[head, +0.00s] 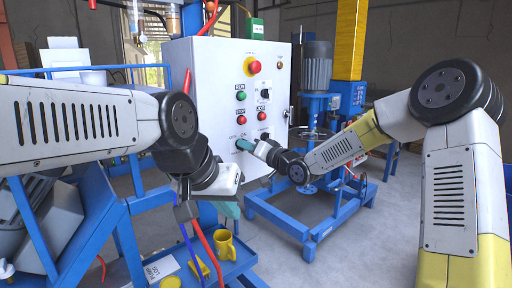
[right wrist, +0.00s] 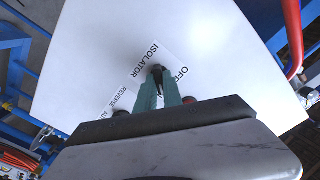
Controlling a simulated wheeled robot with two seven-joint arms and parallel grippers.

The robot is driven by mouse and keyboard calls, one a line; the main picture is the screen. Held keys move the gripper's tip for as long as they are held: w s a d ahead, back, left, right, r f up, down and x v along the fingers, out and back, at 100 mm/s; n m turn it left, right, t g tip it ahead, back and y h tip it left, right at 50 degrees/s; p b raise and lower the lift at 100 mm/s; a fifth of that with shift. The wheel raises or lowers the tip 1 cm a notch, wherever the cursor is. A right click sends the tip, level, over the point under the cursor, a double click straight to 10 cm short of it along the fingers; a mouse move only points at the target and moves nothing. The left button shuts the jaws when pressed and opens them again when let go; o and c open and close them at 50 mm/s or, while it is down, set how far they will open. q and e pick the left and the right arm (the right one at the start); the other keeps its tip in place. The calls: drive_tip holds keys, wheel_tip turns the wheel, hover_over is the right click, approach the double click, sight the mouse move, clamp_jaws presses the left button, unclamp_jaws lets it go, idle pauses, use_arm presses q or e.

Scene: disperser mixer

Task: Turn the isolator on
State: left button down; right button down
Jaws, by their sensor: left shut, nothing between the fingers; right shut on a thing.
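The white control panel (head: 215,65) stands in the middle of the head view. The isolator knob (right wrist: 157,69) is a small dark knob beside the printed words ISOLATOR and OFF in the right wrist view. My right gripper (right wrist: 158,88) has its teal fingers shut on this knob, hiding much of it. In the head view my right gripper (head: 244,144) reaches the panel's lower part from the right, beside a small OFF/ON label. The knob's exact angle is hard to tell. My left gripper (head: 230,209) is shut and empty, below the panel and apart from it.
Red emergency stop (head: 252,66), green run button (head: 241,96) and black selector (head: 265,93) sit higher on the panel. A blue mixer stand (head: 310,205) is behind right.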

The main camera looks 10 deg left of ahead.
drive_tip(key=shift+m, duration=0.4)
drive_tip(key=c, duration=1.5)
unclamp_jaws()
drive_tip(key=v, duration=0.7)
drive_tip(key=shift+s+d, duration=0.25)
drive_tip(key=shift+d, duration=0.1)
